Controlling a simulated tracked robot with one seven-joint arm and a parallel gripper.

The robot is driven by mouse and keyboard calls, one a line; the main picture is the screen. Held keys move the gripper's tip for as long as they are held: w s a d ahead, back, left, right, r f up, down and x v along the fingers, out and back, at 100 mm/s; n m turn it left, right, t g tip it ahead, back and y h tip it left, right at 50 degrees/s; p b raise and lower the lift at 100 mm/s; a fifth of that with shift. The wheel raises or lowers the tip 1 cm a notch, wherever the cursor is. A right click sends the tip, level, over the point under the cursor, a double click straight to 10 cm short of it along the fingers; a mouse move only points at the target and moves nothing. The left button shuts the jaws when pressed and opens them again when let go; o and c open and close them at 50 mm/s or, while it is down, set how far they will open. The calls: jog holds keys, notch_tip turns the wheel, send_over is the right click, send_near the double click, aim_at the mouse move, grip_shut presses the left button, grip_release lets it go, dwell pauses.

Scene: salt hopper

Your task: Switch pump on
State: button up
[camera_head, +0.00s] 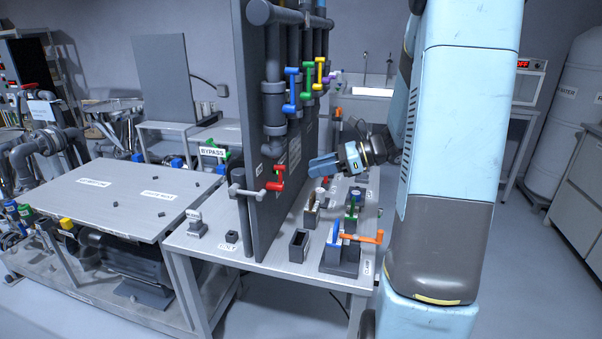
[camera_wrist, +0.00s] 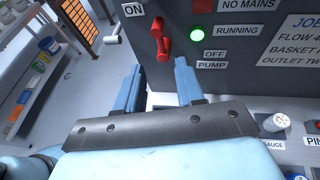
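The red pump lever (camera_wrist: 162,38) is on the dark upright panel in the wrist view, between an ON label (camera_wrist: 133,10) at upper left and an OFF PUMP label (camera_wrist: 213,59) at lower right. A green RUNNING lamp (camera_wrist: 197,34) looks lit. In the head view a red lever (camera_head: 276,180) is low on the panel near its front edge. My gripper (camera_wrist: 156,68) is open, its blue fingers apart with nothing seen between them. The fingers reach toward the panel just below the lever, and contact is not visible. In the head view my gripper (camera_head: 322,166) is right of the panel.
A grey handle (camera_wrist: 113,36) sticks out at the panel's left edge. Coloured valve handles (camera_head: 307,82) hang above. The bench (camera_head: 290,268) holds several small fixtures, including an orange handle (camera_head: 362,237). A white gauge knob (camera_wrist: 277,122) is at lower right.

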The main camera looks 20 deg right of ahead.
jog(key=shift+v, duration=1.3)
jog(key=shift+s+a, duration=0.1)
jog(key=s+a+r+n+g+h, duration=0.3)
jog(key=s+a+n+g+h, duration=0.15)
jog(key=s+a+n, duration=0.55)
jog(key=s+d+r+n+t+h, duration=0.1)
jog(key=s+r+n+t+h, duration=0.3)
jog(key=s+n+h, duration=0.4)
jog(key=s+n, duration=0.2)
jog(key=n, duration=0.2)
jog(key=shift+s+r+n, duration=0.3)
jog(key=shift+r+n, duration=0.1)
